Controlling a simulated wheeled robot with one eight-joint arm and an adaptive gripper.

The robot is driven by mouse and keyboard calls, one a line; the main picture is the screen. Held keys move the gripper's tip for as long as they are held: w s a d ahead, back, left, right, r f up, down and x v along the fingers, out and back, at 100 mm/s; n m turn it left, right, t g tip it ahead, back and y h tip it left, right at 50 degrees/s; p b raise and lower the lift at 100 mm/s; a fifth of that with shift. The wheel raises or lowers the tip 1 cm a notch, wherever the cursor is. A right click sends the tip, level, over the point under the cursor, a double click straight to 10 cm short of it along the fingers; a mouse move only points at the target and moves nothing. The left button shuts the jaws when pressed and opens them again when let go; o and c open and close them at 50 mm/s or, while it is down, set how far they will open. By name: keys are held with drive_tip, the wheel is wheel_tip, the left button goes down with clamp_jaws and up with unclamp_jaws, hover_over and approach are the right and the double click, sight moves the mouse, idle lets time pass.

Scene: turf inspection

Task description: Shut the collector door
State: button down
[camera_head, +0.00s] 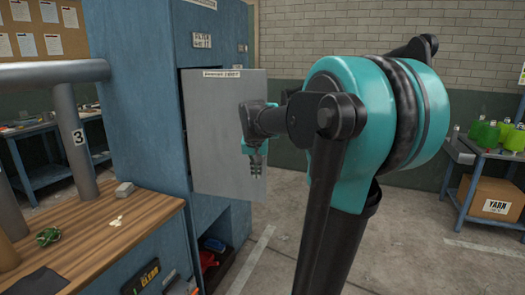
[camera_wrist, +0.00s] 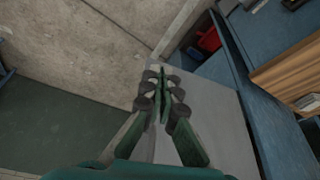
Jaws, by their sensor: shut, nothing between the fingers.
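The collector door (camera_head: 215,125) is a flat grey panel on the side of the blue cabinet (camera_head: 145,100). It stands swung out from the cabinet, with a small label along its top edge. My gripper (camera_head: 257,172) hangs fingers down in front of the door's right part. Its fingers are together with nothing between them. In the wrist view, my gripper (camera_wrist: 162,80) lies over the grey door (camera_wrist: 215,115), close to its edge; I cannot tell whether it touches. The door hides part of the cabinet opening.
A wooden-topped bench (camera_head: 110,235) with a grey block and small items stands at the left. Red items (camera_head: 210,258) lie in the cabinet's lower compartment. A shelf with green items and a cardboard box (camera_head: 490,198) stands at the right. The concrete floor between is open.

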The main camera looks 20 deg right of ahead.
drive_tip(key=w+d+r+m, duration=0.25)
drive_tip(key=w+r, duration=0.45)
drive_tip(key=r, duration=0.5)
drive_tip(key=w+d+f, duration=0.4)
drive_tip(key=w+f, duration=0.2)
drive_tip(key=f, duration=0.3)
drive_tip(key=shift+w+d+h, duration=0.2)
drive_tip(key=shift+d+h, duration=0.1)
drive_tip(key=shift+h, duration=0.1)
drive_tip(key=shift+d+f, duration=0.1)
